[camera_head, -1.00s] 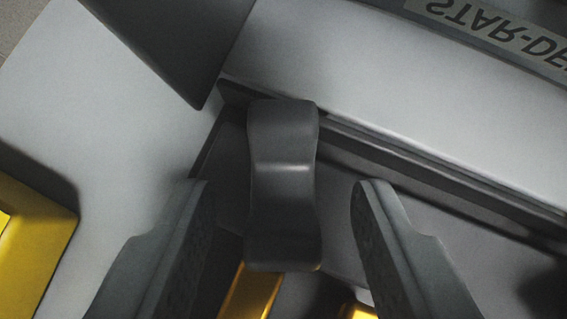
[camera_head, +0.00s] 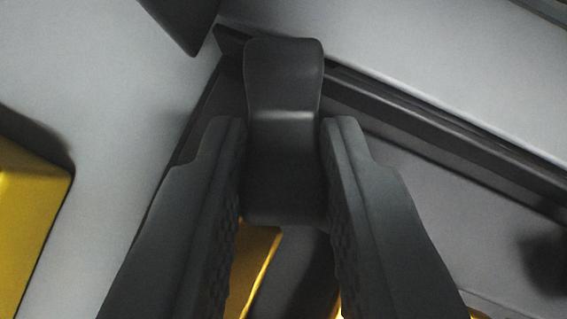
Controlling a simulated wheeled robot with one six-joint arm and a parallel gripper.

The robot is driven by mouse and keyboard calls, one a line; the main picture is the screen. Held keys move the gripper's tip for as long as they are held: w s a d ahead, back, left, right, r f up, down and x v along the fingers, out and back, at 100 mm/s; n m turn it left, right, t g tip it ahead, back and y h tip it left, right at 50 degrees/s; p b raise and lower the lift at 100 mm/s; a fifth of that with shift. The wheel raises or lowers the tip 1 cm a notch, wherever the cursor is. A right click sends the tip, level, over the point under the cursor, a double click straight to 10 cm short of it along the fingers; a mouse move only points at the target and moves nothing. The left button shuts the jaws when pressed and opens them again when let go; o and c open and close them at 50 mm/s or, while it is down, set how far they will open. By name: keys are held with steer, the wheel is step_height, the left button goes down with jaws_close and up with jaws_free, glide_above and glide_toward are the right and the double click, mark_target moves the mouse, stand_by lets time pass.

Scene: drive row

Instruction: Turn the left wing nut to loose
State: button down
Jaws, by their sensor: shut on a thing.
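The dark grey wing nut (camera_head: 284,85) stands in the upper middle of the view, its long side running up and down the picture. My gripper (camera_head: 284,135) is shut on it, with one ribbed finger against its left side and one against its right. The fingers hide part of the nut's lower sides. Its top end sticks out beyond the fingertips. Its base is hidden.
A yellow block (camera_head: 30,215) is at the left edge. Another yellow part (camera_head: 255,262) shows between my fingers. A dark rail (camera_head: 430,130) runs diagonally to the right over a grey panel (camera_head: 450,205). A dark wedge-shaped part (camera_head: 185,20) is at the top.

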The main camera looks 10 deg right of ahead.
steer(key=shift+d+n+y, duration=0.25)
steer(key=shift+n+y, duration=0.65)
steer(key=shift+n, duration=0.25)
steer(key=shift+d+n+y, duration=0.2)
steer(key=shift+n+y, duration=0.7)
steer(key=shift+n, duration=0.25)
steer(key=shift+w+d+n+g+y, duration=0.15)
steer(key=shift+n+g+y, duration=0.1)
steer(key=shift+n+y, duration=0.5)
steer(key=shift+s+d+n+g+y, duration=0.1)
steer(key=shift+n+g+y, duration=0.3)
steer(key=shift+n, duration=0.6)
steer(key=shift+w+d+n+g+y, duration=0.1)
steer(key=shift+d+n+g+y, duration=0.05)
steer(key=shift+n+y, duration=0.6)
steer(key=shift+n, duration=0.4)
steer(key=c, duration=1.2)
jaws_free()
steer(key=shift+c, duration=0.2)
